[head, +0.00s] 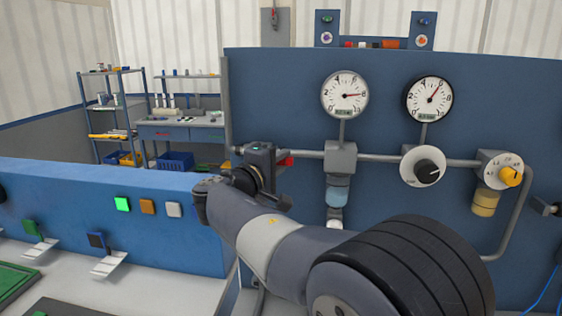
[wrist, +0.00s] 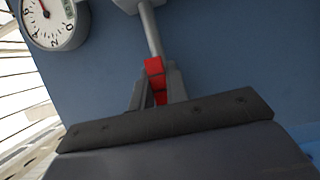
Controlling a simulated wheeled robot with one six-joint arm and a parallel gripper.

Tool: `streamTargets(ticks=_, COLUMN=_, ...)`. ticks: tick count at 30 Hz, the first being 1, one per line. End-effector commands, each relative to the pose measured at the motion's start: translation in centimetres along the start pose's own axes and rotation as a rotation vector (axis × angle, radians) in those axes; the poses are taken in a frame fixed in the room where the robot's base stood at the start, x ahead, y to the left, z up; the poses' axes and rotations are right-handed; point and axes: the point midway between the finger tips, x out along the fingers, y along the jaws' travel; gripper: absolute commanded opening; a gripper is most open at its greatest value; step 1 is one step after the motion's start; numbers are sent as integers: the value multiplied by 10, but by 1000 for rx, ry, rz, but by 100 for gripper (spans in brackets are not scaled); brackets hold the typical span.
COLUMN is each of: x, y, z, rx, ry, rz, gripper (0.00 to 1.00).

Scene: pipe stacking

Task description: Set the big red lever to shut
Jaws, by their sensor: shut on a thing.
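The red lever (head: 287,161) shows in the head view as a small red patch at the left part of the grey pipe, just right of my gripper. In the wrist view the red lever (wrist: 154,67) sits between the two grey fingers of my gripper (wrist: 157,83), in line with the pipe's end. The fingers are shut on it. Most of the lever is hidden by the fingers and the gripper body, so I cannot tell its full angle. My gripper's body (head: 260,155) is partly seen in the head view, beside the blue panel.
The blue panel (head: 280,90) carries a left gauge (head: 345,95), a right gauge (head: 430,95), a white dial with a black knob (head: 428,168) and a yellow knob (head: 511,176). A low blue wall (head: 80,200) with coloured buttons stands at left. Shelves (head: 105,110) stand behind.

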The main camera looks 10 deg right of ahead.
Motion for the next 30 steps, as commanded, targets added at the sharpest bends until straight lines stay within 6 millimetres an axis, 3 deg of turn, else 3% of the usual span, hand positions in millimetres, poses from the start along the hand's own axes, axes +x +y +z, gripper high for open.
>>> streamTargets(ticks=11, x=0, y=-11, z=0, rx=96, ry=-2, rz=-39, gripper=0)
streamTargets(ticks=30, x=-5, y=-43, z=-12, rx=622, ry=-1, rz=-258, gripper=0)
